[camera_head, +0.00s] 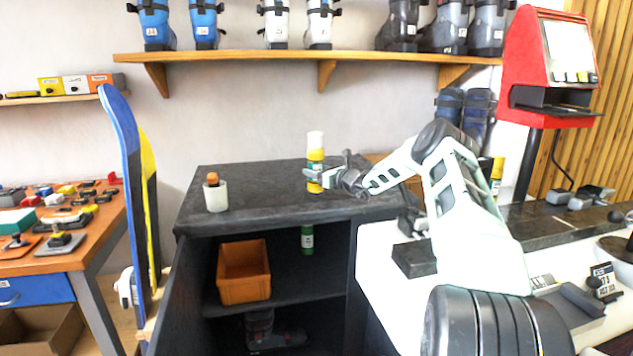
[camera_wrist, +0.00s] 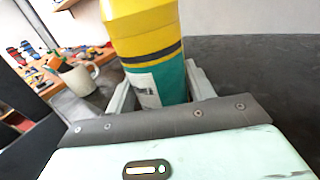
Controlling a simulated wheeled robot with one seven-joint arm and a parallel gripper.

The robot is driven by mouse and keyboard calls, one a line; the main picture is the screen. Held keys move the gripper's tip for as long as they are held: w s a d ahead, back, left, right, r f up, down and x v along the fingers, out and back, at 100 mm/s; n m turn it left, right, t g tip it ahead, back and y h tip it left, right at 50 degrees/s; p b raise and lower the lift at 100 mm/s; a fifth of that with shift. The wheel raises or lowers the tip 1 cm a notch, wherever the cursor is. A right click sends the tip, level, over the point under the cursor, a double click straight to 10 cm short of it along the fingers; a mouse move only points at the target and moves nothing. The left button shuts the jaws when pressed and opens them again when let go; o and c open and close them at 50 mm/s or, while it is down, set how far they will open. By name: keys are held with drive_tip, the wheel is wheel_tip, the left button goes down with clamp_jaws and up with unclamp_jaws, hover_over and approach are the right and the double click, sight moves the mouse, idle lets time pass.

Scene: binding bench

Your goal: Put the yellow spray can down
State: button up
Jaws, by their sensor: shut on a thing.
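The yellow spray can (camera_head: 316,170) has a white cap and stands upright at the dark bench top (camera_head: 262,185), near its right part. In the wrist view the can (camera_wrist: 147,40) shows a yellow upper body, a dark band and a teal lower part with a white label. My gripper (camera_head: 318,177) is shut on the can from the right, and its fingers flank the can in the wrist view (camera_wrist: 160,95). The can's bottom is near the bench surface; I cannot tell whether it touches.
A white mug (camera_head: 215,197) with an orange-topped item stands at the bench top's left. Below are an orange bin (camera_head: 244,271) and a green can (camera_head: 307,239). Another yellow can (camera_head: 497,168) stands behind my arm. The bench top between mug and gripper is clear.

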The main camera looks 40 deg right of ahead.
sight(316, 181)
drive_tip(key=shift+f, duration=1.7)
drive_tip(key=shift+f, duration=0.2)
drive_tip(key=o, duration=1.2)
drive_tip(key=shift+p, duration=0.3)
drive_tip(key=s+b, duration=0.1)
drive_tip(key=s, duration=0.7)
drive_tip(key=s+b, duration=0.1)
drive_tip(key=s, duration=0.3)
drive_tip(key=shift+d+f+b, duration=0.2)
drive_tip(key=shift+d+b, duration=0.1)
drive_tip(key=shift+b, duration=0.05)
